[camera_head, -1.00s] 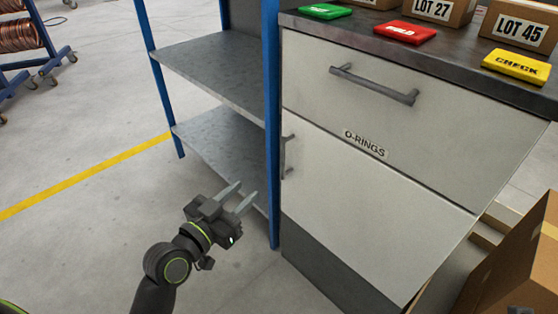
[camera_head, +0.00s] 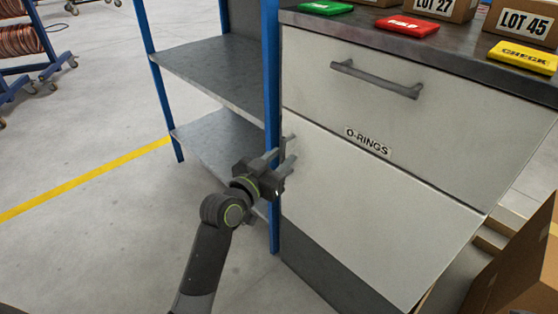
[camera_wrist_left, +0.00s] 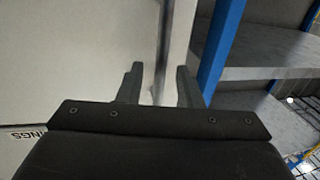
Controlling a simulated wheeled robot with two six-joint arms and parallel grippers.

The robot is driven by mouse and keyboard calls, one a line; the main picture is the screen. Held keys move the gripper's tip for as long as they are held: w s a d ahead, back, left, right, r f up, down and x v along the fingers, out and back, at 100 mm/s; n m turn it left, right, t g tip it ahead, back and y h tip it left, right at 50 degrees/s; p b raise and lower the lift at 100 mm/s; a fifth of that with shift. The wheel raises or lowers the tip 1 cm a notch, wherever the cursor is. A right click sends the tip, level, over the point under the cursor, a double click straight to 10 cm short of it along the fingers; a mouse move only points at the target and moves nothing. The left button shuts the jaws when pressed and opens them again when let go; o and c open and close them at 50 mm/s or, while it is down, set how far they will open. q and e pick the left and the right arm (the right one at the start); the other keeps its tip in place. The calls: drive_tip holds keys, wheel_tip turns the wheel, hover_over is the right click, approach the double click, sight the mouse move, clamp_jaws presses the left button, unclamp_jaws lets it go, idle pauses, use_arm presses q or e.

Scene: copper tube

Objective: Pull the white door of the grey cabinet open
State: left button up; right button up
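The grey cabinet (camera_head: 310,268) stands right of centre in the head view. Its white door (camera_head: 375,220) is below the O-RINGS label and looks shut; the door also shows in the left wrist view (camera_wrist_left: 70,60). A short grey upright handle (camera_head: 290,138) sits near the door's left edge, mostly hidden by my left gripper (camera_head: 282,158). That gripper is at the handle, its fingers pointing at the door. In the left wrist view its fingers (camera_wrist_left: 158,85) are apart, either side of the door's edge region. I cannot make out whether they touch the handle. My right gripper is out of view.
A drawer (camera_head: 390,110) with a grey bar handle (camera_head: 376,80) is above the door. A blue-posted shelf rack (camera_head: 272,110) stands close on the left. Cardboard boxes (camera_head: 520,265) are at the lower right. Open floor (camera_head: 90,250) lies to the left.

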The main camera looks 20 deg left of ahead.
use_arm(q)
clamp_jaws()
idle(0.3)
